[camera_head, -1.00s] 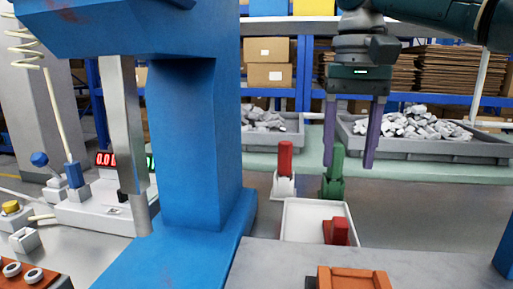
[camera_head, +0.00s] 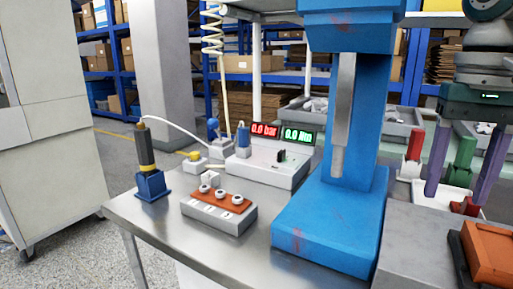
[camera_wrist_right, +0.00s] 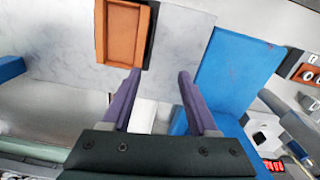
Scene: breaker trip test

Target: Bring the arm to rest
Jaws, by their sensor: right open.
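My right gripper (camera_head: 456,199) has two purple fingers pointing down. It is open and empty, at the right edge of the head view. My left gripper is in neither view.
A blue press (camera_head: 345,215) stands just left of my right gripper. An orange tray (camera_head: 490,250) lies at the lower right. A display box (camera_head: 265,170), a button block (camera_head: 218,212) and a dark cylinder in a blue holder (camera_head: 147,160) stand on the metal table.

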